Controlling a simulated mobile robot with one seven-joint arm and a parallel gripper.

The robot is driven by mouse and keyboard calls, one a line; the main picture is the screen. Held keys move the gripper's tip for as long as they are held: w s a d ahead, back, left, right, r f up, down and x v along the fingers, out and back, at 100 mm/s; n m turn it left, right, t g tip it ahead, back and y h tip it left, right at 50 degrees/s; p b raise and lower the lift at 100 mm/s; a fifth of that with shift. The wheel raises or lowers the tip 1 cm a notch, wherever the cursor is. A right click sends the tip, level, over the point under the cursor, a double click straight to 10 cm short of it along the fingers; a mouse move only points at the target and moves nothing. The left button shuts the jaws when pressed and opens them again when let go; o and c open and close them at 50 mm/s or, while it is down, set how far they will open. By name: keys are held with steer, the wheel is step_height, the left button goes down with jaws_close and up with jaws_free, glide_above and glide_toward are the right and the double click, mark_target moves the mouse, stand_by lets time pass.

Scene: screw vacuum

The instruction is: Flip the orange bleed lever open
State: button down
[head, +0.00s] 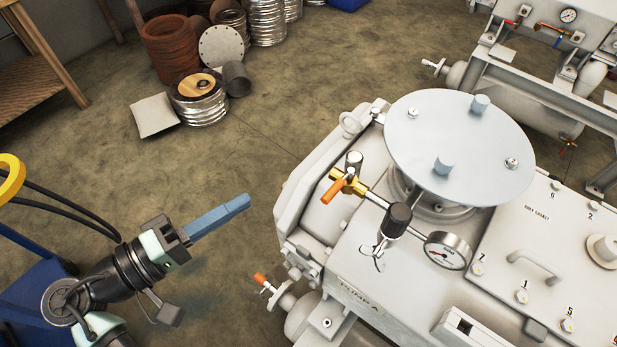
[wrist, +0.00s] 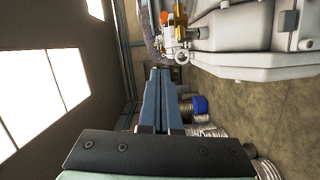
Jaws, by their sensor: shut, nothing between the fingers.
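An orange lever (head: 333,191) sits on a brass valve (head: 352,184) at the near left of the pump's round grey lid, on a thin pipe leading to a pressure gauge (head: 447,251). It hangs down and to the left from the valve. A second orange handle (head: 260,279) sticks out low at the pump's front left; I cannot tell which one is the bleed lever. In the wrist view an orange piece (wrist: 164,18) shows beside brass at the top. My gripper (head: 246,203) is shut and empty, left of the pump and apart from both handles. Its blue fingers (wrist: 160,75) lie together.
The pump body (head: 375,290) fills the right side, with a black knob (head: 399,217) beside the pipe and a wide round lid (head: 455,150) above. Stacked metal rings (head: 200,100) stand on the floor behind. The floor between my gripper and the pump is clear.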

mark_target(338, 186)
steer(key=w+d+f+p, duration=0.1)
steer(key=w+d, duration=0.3)
steer(key=d, duration=0.7)
steer(key=shift+p, duration=0.7)
steer(key=shift+f, duration=0.1)
steer(key=shift+s+d+n+t+y+p, duration=0.1)
steer(key=shift+s+n+t+y+p, duration=0.05)
steer(key=shift+n+t+y+p, duration=0.2)
